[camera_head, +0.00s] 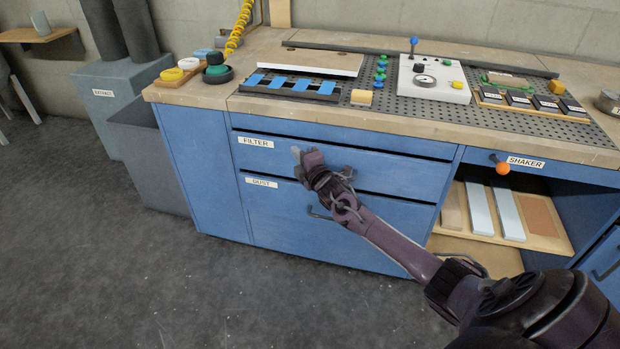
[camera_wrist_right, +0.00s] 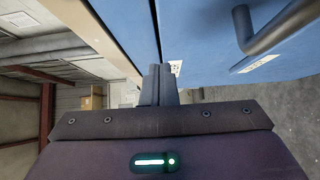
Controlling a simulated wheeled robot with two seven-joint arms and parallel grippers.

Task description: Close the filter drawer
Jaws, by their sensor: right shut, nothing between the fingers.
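The blue filter drawer (camera_head: 400,174), with a FILTER label (camera_head: 256,142) at its left end, is in the workbench below the worktop. A dark gap shows along its top edge, and another dark line runs below it. My right gripper (camera_head: 298,154) is shut and empty at the left-middle part of the drawer front. It hides part of the front; I cannot tell whether it touches. In the right wrist view the shut fingers (camera_wrist_right: 158,84) point toward the blue front (camera_wrist_right: 200,35), beside a white label. My left gripper is not in view.
Below is the DUST drawer (camera_head: 275,217) with a bar handle, partly behind my right arm. The worktop (camera_head: 200,92) holds several items. The floor in front is clear.

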